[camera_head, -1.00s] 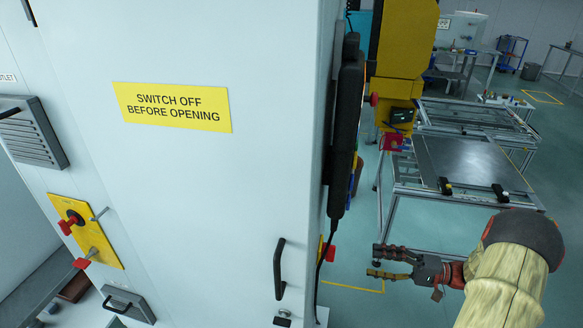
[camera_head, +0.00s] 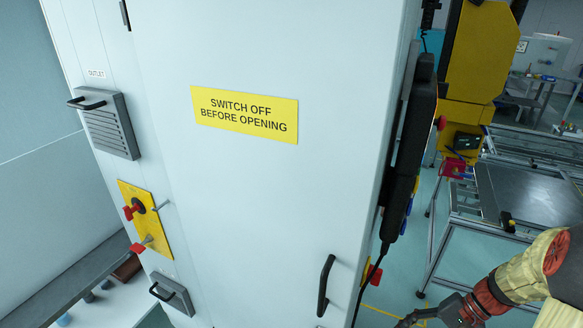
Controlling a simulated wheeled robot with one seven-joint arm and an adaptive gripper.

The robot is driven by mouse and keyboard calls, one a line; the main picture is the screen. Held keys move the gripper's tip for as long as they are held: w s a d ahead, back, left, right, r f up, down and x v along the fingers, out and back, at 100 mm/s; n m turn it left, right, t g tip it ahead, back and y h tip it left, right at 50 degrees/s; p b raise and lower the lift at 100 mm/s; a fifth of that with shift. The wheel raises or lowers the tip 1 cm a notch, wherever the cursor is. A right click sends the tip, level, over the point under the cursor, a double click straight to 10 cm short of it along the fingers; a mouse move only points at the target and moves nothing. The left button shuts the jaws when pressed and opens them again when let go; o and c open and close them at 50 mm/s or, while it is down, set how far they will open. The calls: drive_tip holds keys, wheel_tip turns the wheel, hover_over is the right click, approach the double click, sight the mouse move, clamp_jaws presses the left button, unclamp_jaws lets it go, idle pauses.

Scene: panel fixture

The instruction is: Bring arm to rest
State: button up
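My arm (camera_head: 520,278), in a tan sleeve with reddish joints, reaches in from the lower right corner. My gripper (camera_head: 415,319) is at the bottom edge of the view, to the right of the white cabinet (camera_head: 250,190). Only part of its dark fingers shows; the rest is cut off by the frame, so whether they are apart cannot be told. No held object is visible. The gripper appears clear of the cabinet's side.
The cabinet door has a black handle (camera_head: 326,285) and a yellow warning sign (camera_head: 245,114). At left are a yellow switch plate (camera_head: 146,220) and a grey outlet box (camera_head: 108,124). A yellow machine (camera_head: 483,55) and a metal-framed table (camera_head: 530,195) stand right.

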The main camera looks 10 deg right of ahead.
drive_tip(key=s+a+r+n+t+h, duration=0.1)
drive_tip(key=a+r+n+t+h, duration=0.1)
drive_tip(key=a+r+n, duration=0.3)
drive_tip(key=s+a+r+n+t+h, duration=0.1)
drive_tip(key=a+r+n+t+h, duration=0.2)
drive_tip(key=a+r, duration=0.9)
wheel_tip(320, 180, up, 4)
drive_tip(key=n+h, duration=0.2)
drive_tip(key=shift+s+r+h, duration=0.15)
drive_tip(key=shift+r+h, duration=0.1)
drive_tip(key=shift+h, duration=0.05)
